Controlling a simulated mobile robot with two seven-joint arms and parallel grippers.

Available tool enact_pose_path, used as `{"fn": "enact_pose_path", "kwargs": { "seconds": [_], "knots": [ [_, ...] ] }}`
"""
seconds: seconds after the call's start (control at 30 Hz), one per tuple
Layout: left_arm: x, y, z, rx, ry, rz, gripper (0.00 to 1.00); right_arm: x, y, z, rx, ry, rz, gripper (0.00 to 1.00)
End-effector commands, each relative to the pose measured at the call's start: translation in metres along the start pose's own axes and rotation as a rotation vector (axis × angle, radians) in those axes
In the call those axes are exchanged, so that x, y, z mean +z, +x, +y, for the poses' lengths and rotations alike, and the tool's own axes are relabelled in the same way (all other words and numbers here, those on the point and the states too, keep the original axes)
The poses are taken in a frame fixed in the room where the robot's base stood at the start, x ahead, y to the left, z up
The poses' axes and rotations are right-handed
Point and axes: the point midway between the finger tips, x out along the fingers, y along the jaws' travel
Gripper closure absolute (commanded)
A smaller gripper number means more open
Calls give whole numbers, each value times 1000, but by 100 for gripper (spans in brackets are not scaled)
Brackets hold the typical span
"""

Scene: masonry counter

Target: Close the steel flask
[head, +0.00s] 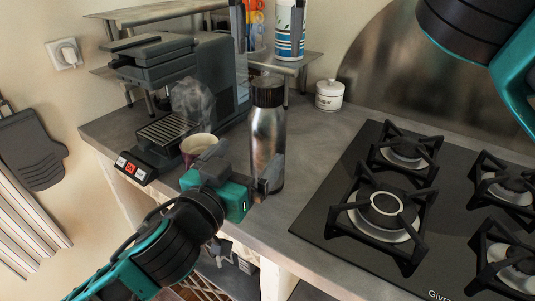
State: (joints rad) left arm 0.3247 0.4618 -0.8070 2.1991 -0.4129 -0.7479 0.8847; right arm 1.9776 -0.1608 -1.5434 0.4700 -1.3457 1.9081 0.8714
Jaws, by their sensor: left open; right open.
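The steel flask (267,140) stands upright on the counter, right of the coffee machine. Its black cap (267,92) sits on top; I cannot tell how tightly it is seated. My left gripper (241,172) is open at the flask's lower left. One finger overlaps the flask's lower body and the other is left of it. I cannot tell whether they touch it. My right gripper (267,32) shows only as two dark, spread fingers at the top edge, above the cap and apart from it. The rest of that gripper is out of frame.
A coffee machine (210,75) and a mug (198,146) stand to the left. A shelf (300,62) behind holds a patterned canister (284,30). A small white jar (329,95) stands behind right. A gas hob (330,215) fills the right; bare counter lies between it and the flask.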

Motion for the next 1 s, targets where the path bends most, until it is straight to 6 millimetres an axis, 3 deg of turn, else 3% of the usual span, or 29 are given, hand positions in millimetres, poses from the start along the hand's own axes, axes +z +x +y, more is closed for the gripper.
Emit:
{"fn": "enact_pose_path", "kwargs": {
  "seconds": [0.3,0.5,0.7,1.0],
  "knots": [
    [-2,63,0,-1,1,2,0,0,0,0,0,0,0,19],
    [-1,92,0,-1,1,1,0,0,0,0,0,0,0,19],
    [-1,106,0,0,0,1,0,0,0,0,0,0,0,19],
    [0,108,0,0,0,0,0,0,0,0,0,0,0,19]
  ]
}}
